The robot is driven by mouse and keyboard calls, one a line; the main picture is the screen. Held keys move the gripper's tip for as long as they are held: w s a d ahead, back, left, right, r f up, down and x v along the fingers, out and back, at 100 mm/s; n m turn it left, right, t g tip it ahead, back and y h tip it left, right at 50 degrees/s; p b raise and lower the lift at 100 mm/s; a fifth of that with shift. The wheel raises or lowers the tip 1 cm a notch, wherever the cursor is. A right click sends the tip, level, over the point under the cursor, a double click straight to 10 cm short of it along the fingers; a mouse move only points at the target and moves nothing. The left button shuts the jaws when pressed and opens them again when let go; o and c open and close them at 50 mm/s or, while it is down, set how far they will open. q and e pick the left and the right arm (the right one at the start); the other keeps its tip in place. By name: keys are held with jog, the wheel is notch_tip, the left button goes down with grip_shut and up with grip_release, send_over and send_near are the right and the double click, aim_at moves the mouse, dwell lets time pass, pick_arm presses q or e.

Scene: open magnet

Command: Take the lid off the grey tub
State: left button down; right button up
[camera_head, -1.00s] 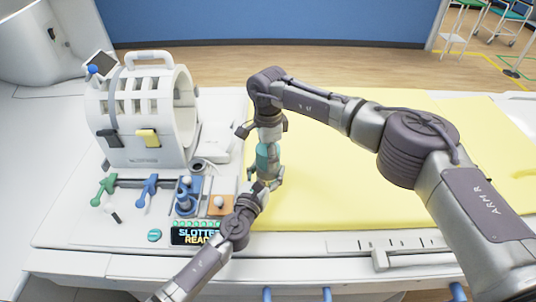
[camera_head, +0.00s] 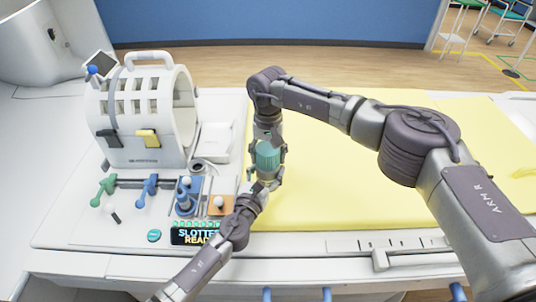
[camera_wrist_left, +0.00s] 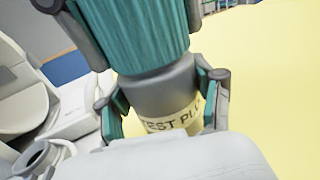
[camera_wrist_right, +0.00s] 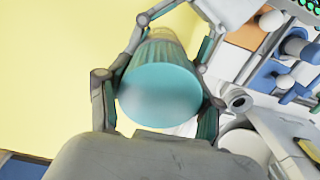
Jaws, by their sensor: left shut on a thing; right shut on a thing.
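The grey tub (camera_wrist_left: 150,88) carries a pale label reading "TEST PLU…", partly covered. It stands roughly upright in the left wrist view. My left gripper (camera_head: 267,184) is shut around its grey body from below. The ribbed teal lid (camera_head: 267,157) sits on top of the tub and also fills the upper left wrist view (camera_wrist_left: 135,35). My right gripper (camera_head: 268,148) is shut on the lid from above. In the right wrist view, the lid's smooth top (camera_wrist_right: 160,95) lies between the fingers.
A white slotted coil housing (camera_head: 145,115) stands at the left. Green (camera_head: 104,188) and blue (camera_head: 147,188) handled tools, a blue stand (camera_head: 187,200), an orange block (camera_head: 221,206) and a "SLOTTED READY" display (camera_head: 196,234) lie in front. The yellow pad (camera_head: 330,190) at right is clear.

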aim_at(268, 147)
pick_arm(q)
jog(key=shift+f, duration=0.15)
pick_arm(e)
jog(key=shift+r, duration=0.2)
jog(key=shift+r, duration=0.9)
jog(key=shift+r, duration=2)
pick_arm(q)
jog(key=shift+c, duration=0.4)
grip_release()
